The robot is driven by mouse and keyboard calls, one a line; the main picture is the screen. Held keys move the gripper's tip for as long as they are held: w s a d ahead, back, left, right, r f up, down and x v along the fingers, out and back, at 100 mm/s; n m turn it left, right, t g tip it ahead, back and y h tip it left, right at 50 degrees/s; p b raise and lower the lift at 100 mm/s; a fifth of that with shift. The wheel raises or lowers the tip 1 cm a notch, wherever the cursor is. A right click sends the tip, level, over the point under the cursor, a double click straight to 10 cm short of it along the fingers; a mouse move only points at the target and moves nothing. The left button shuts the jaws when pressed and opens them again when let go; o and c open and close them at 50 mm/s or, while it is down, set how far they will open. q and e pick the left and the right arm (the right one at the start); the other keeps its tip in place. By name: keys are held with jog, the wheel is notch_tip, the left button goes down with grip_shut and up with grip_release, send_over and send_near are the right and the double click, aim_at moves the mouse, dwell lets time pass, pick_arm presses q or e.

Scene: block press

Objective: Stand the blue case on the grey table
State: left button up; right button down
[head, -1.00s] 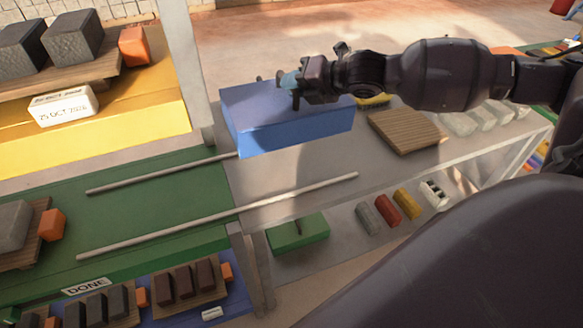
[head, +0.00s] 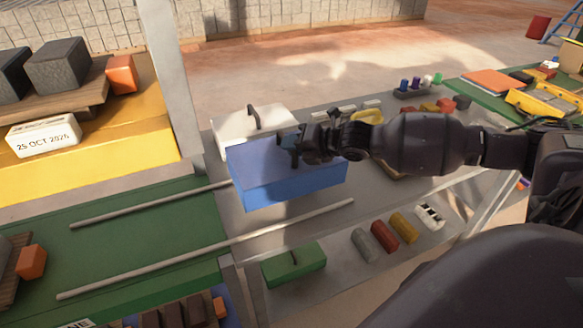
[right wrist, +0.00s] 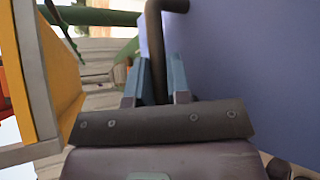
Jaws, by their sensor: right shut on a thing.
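The blue case (head: 290,192) is a large box over the left part of the grey table (head: 235,228), with its broad side facing up in the head view. I cannot tell whether it touches the tabletop. My left gripper is not in view.
A white case (head: 232,128) with a dark handle stands just behind the blue case. Two grey rails (head: 200,249) run from the green table (head: 150,238) toward the grey one. A pale post (head: 163,80) stands at left. Colored blocks (head: 384,236) lie on the lower shelf.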

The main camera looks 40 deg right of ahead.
aim_at(293, 166)
notch_tip(293, 166, down, 7)
jog(key=shift+r+b, duration=0.15)
jog(key=shift+b, duration=0.3)
jog(key=c, duration=1.1)
grip_release()
jog(key=shift+o, duration=0.2)
